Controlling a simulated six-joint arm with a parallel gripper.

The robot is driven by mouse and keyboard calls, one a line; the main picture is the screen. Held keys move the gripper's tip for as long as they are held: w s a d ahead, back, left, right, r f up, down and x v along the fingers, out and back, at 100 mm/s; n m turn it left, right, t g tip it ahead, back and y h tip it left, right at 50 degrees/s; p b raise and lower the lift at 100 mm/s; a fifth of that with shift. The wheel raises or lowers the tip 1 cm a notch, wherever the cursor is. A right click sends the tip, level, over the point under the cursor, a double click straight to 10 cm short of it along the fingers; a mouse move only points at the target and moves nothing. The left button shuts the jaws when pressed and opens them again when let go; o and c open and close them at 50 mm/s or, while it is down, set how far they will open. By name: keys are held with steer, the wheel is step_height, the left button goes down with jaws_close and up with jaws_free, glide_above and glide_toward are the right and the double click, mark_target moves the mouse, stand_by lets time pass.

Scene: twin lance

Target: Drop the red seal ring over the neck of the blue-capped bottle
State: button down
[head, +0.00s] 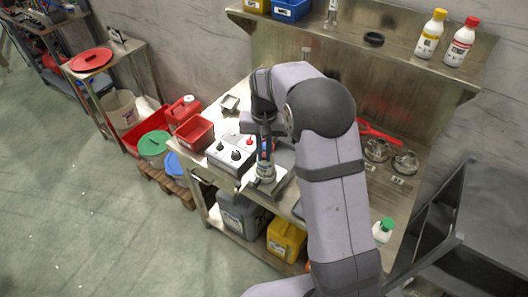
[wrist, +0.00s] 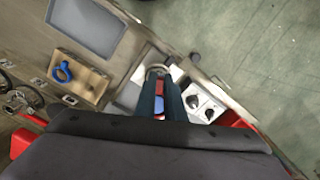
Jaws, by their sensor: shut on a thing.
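My gripper (wrist: 160,92) points down with its dark fingers close together. It is shut on a small red piece, the red seal ring (wrist: 158,87), seen mostly edge-on between the fingers. A blue patch (wrist: 158,104) shows nearer the palm. I cannot tell whether the ring touches the neck.
A white control box (head: 231,153) with knobs stands close left of the bottle. A red bin (head: 194,133) is further left. A blue ring-like piece (wrist: 62,72) lies on a tan board. A green-capped bottle (head: 383,231) is at the right. The upper shelf holds other bottles.

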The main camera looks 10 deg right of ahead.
steer(key=c, duration=1.8)
jaws_free()
steer(key=shift+o, duration=0.2)
steer(key=shift+r, duration=0.1)
steer(key=shift+r+b, duration=0.45)
steer(key=shift+r, duration=0.15)
steer(key=shift+r+b, duration=0.95)
steer(key=shift+r, duration=2.05)
